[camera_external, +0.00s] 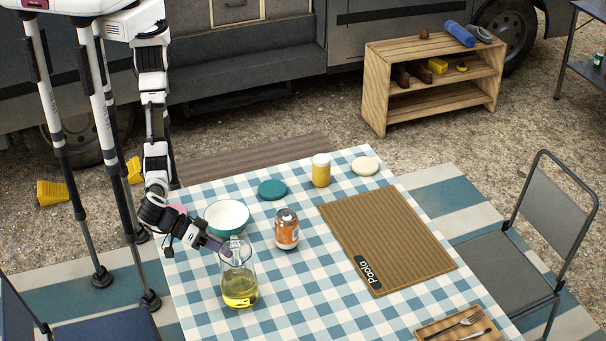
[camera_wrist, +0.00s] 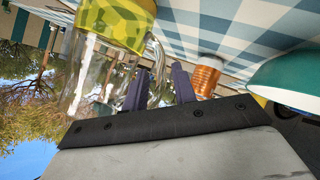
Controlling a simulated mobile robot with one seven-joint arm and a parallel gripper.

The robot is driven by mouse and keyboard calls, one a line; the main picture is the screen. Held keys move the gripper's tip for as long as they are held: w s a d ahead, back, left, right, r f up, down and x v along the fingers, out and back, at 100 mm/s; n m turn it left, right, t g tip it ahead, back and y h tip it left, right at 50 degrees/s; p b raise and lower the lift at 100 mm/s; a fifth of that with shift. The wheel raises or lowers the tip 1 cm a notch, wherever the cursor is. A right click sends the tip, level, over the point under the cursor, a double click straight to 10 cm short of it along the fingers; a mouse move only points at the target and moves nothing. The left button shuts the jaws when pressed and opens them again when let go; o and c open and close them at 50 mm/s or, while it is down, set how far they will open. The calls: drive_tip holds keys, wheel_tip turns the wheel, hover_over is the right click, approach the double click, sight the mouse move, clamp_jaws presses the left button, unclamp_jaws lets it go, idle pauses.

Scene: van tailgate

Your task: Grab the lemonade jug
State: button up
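The lemonade jug (camera_external: 240,287) is a clear glass pitcher with yellow liquid at its bottom. It stands upright on the checkered table, left of centre. My gripper (camera_external: 222,247) is at the jug's upper part, on its handle side. In the wrist view the jug (camera_wrist: 95,72) appears upside down at upper left. The two dark purple fingers of my gripper (camera_wrist: 161,88) are apart there, and the glass handle (camera_wrist: 158,62) shows between them. I cannot tell whether either finger touches the glass.
An orange can (camera_external: 286,230) stands just right of the jug. A teal-and-white bowl (camera_external: 228,217) is behind it. A yellow jar (camera_external: 321,171), teal disc (camera_external: 272,189) and cream disc (camera_external: 365,166) lie farther back. A brown mat (camera_external: 388,238) lies right. The cloth in front of the can is clear.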

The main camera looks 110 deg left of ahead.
sight(240, 252)
drive_tip(key=x, duration=0.4)
drive_tip(key=shift+w+a+r+p, duration=0.25)
drive_tip(key=shift+a+r+p, duration=0.05)
drive_tip(key=shift+a+p, duration=0.05)
drive_tip(key=shift+w+f, duration=0.2)
drive_tip(key=shift+w, duration=0.2)
drive_tip(key=shift+a, duration=0.1)
clamp_jaws()
drive_tip(key=shift+r, duration=0.2)
idle(0.4)
drive_tip(key=shift+r, duration=0.15)
